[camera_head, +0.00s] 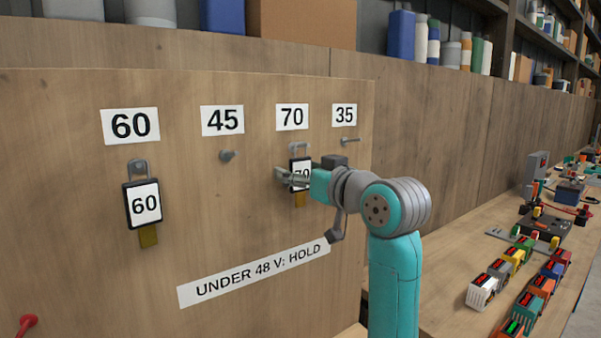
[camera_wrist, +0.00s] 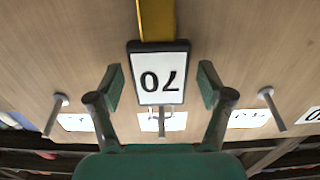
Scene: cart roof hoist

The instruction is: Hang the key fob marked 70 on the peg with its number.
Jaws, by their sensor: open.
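The key fob marked 70 (camera_head: 299,173) is black-framed with a white face and a yellow lower tab. It appears to hang on the peg (camera_head: 298,147) under the 70 label (camera_head: 292,117). In the wrist view the fob (camera_wrist: 161,72) is upside down, with its peg (camera_wrist: 162,122) below it in the picture. My gripper (camera_head: 290,176) is open around the fob. In the wrist view its fingers (camera_wrist: 161,84) stand on either side, with visible gaps to the fob. The fob's loop is only partly visible.
A fob marked 60 (camera_head: 143,204) hangs under the 60 label (camera_head: 131,125). The pegs under 45 (camera_head: 228,156) and 35 (camera_head: 349,141) are bare. The board (camera_head: 230,225) bears an "UNDER 48 V: HOLD" sign (camera_head: 254,274). A bench (camera_head: 455,240) with several small coloured parts lies to the right.

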